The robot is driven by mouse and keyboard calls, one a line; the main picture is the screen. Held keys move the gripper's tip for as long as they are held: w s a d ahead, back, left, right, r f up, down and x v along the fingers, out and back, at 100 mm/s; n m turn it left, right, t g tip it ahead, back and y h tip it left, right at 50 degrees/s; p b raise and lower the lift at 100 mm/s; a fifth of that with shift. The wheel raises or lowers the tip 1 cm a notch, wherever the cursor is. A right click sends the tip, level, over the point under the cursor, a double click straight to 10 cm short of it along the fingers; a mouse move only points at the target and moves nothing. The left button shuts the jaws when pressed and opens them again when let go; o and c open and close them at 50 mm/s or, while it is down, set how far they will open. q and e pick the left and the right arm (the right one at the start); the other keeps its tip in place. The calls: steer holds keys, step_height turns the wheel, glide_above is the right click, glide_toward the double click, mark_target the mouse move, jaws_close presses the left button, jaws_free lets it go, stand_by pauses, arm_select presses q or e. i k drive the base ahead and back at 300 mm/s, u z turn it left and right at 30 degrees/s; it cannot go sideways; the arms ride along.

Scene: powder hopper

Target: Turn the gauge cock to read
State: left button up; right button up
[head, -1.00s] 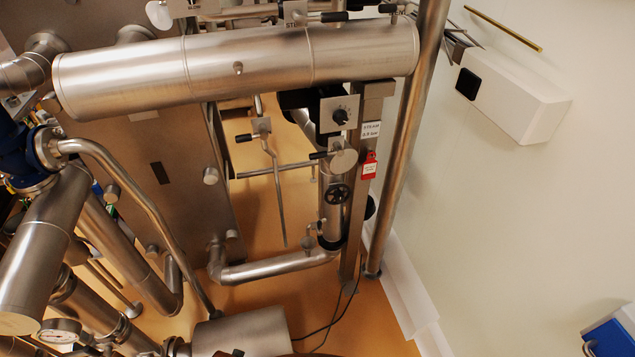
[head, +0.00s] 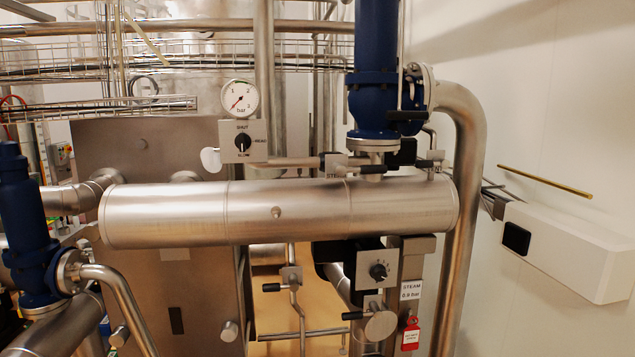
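The gauge cock (head: 243,142) is a black knob on a small grey plate (head: 230,152) above the horizontal steel vessel. The plate reads SHUT above the knob, READ to its right and BLOW below. The knob stands upright, along the SHUT–BLOW line; I cannot tell for sure which end is its pointer. The round white pressure gauge (head: 239,98), marked in bar, sits directly above the plate. Its red needle points to the lower left, near the low end of the scale. Neither of my grippers is in view.
The steel vessel (head: 275,212) spans the middle below the plate. A blue valve body (head: 376,95) stands to the right. A second black knob (head: 378,271), a STEAM 0.9 bar label (head: 411,291) and a red tag (head: 410,334) are below. A white wall box (head: 570,250) juts out at right.

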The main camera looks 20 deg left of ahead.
mark_target(243, 142)
steer(key=u, duration=0.05)
steer(key=k, duration=0.4)
steer(key=u, duration=0.6)
steer(key=i, duration=0.3)
steer(key=u, duration=0.7)
